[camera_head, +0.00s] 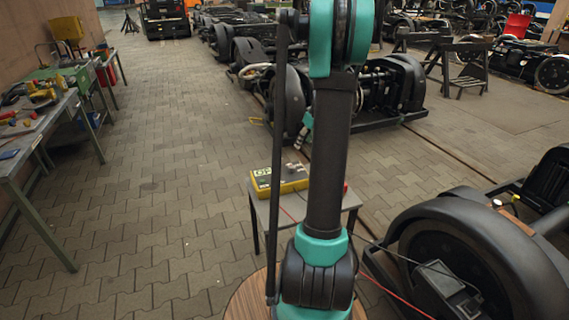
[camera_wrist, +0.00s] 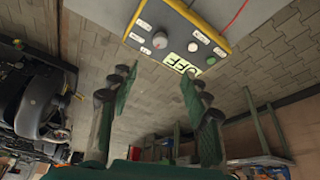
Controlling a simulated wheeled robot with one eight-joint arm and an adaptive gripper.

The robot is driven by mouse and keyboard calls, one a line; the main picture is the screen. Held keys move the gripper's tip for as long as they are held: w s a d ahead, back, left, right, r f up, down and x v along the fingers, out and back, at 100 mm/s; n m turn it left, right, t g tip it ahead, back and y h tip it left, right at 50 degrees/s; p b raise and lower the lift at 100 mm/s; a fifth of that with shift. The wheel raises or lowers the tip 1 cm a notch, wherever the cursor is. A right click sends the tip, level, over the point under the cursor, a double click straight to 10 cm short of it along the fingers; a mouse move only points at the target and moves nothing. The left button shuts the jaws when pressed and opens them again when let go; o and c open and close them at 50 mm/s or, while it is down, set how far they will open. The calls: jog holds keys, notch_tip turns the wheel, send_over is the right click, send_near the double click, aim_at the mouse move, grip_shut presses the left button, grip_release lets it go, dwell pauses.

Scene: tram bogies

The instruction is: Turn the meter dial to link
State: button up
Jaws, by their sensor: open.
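The meter is a yellow-edged box with a grey face. It lies on a small table in the head view (camera_head: 292,186) and sits at the top of the wrist view (camera_wrist: 205,22). Its round dial (camera_wrist: 160,40) is pale, with several small white labels around it, too small to read. Its display (camera_wrist: 183,63) reads OFF. My gripper (camera_wrist: 157,80) is open and empty, its two dark-tipped teal fingers apart. In the wrist picture the fingertips lie below the dial and do not visibly touch the meter. My arm hides part of the meter's right side in the head view.
The small grey table (camera_head: 262,207) carries the meter, and a red lead (camera_wrist: 236,15) runs from it. A large wheelset (camera_head: 470,255) stands at right. A cluttered workbench (camera_head: 35,135) is at left.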

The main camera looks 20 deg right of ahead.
aim_at(292, 167)
jog(key=x, duration=1.7)
jog(key=shift+w+a+f, duration=0.1)
jog(key=shift+w, duration=0.05)
grip_shut()
jog(key=shift+m, duration=0.4)
jog(key=m, duration=0.1)
jog(key=m+h, duration=0.1)
jog(key=m, duration=0.1)
jog(key=shift+a+t+h, duration=0.2)
jog(key=shift+t+h, duration=0.1)
jog(key=shift+m+h, duration=0.8)
jog(key=shift+m, duration=1.7)
